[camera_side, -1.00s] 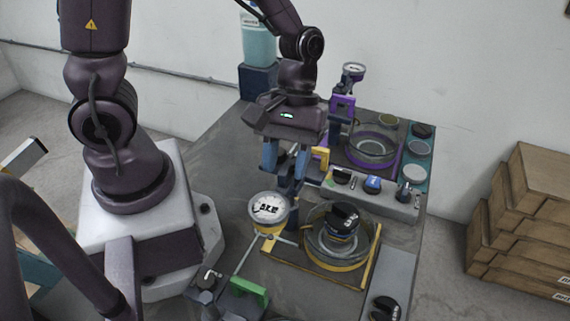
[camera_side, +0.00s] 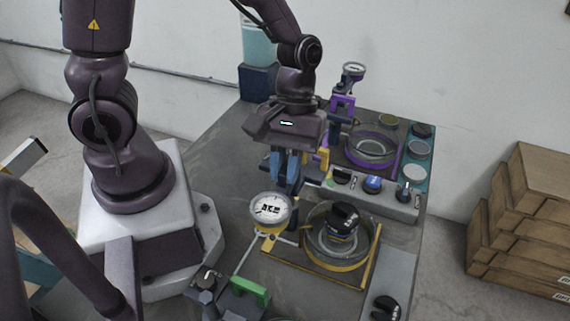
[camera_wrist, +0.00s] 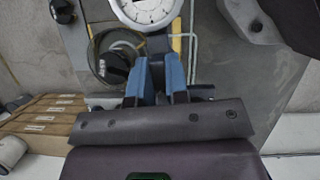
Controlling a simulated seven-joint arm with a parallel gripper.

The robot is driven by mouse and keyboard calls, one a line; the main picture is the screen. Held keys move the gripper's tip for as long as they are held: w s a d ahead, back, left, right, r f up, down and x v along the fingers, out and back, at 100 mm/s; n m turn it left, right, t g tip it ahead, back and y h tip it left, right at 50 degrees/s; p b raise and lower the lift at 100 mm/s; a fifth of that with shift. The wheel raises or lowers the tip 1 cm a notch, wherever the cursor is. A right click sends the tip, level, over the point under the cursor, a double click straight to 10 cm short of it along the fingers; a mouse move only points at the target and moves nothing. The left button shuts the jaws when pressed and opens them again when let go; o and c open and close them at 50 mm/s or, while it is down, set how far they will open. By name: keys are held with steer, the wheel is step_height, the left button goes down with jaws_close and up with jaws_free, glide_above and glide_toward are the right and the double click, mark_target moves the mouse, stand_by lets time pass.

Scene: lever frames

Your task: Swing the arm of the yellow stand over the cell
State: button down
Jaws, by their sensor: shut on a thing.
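The yellow stand's dark post (camera_side: 294,190) rises at the back left of its yellow-edged base. A white round dial (camera_side: 271,207) with a yellow underside is at the end of its arm, left of the cell rather than over it. The cell (camera_side: 340,262) is a round clear-walled dish with a yellow lower ring; a black-topped object stands in it. My gripper (camera_side: 286,178) points down with blue fingers shut on a dark part of the stand's arm, partly hidden by the fingers. In the wrist view, the gripper (camera_wrist: 159,66) is just below the dial (camera_wrist: 146,8), with the cell (camera_wrist: 92,48) to its left.
A purple stand (camera_side: 342,104) with its own dish is at the back. A grey block with knobs (camera_side: 371,191) lies between the two stations. A green handle (camera_side: 250,290) is at the front. Wooden boxes (camera_side: 520,220) are at the right. Bare table lies left of the gripper.

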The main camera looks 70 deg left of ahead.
steer(key=shift+n, duration=0.3)
steer(key=shift+w+a+n+t, duration=0.1)
steer(key=shift+w+n+t, duration=0.75)
steer(key=shift+n, duration=1.85)
steer(key=shift+w+n+t, duration=0.5)
steer(key=shift+n+t, duration=0.65)
steer(key=shift+n, duration=1.55)
steer(key=shift+w+a+n+t, duration=0.1)
steer(key=shift+w+n+t, duration=0.75)
steer(key=shift+n, duration=1.85)
steer(key=shift+s+t, duration=0.15)
steer(key=shift+t, duration=0.1)
steer(key=c, duration=1.1)
jaws_free()
steer(key=shift+r, duration=0.15)
